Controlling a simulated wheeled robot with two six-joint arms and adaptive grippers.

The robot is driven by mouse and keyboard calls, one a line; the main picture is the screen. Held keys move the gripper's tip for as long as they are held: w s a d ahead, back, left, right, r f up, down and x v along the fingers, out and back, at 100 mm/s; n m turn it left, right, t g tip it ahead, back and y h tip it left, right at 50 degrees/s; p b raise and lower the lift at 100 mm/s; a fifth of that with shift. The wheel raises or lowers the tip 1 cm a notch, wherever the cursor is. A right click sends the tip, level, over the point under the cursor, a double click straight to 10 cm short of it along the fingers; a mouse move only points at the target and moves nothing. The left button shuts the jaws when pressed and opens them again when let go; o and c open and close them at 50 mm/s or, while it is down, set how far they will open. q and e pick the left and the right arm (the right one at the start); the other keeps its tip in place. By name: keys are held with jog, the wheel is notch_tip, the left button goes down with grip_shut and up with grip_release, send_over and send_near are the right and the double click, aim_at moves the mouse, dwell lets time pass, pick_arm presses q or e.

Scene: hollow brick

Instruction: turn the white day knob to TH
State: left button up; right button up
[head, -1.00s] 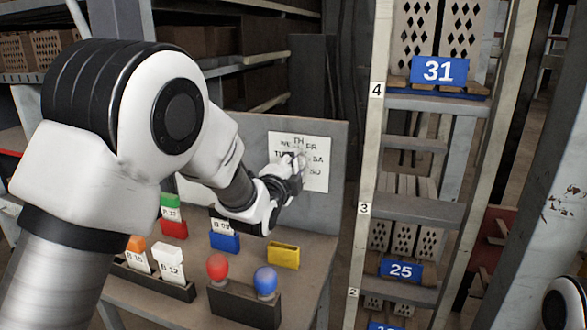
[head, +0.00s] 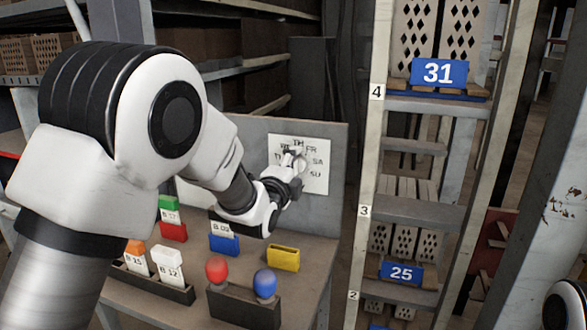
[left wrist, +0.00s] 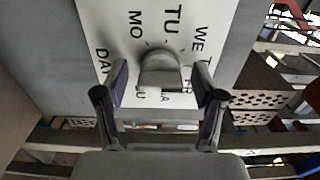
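The white day card (head: 318,181) is on the upright grey panel at the back of the bench. My left gripper (left wrist: 162,88) is open, with one finger on each side of the knob and a gap on both sides. In the head view my left gripper (head: 291,160) partly covers the knob and the card's left side. My right gripper is out of view.
A shelf ladder (head: 372,150) stands close to the panel's right.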

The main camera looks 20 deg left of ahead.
pick_arm(q)
jog(key=s, duration=1.2)
jog(key=shift+a, duration=0.2)
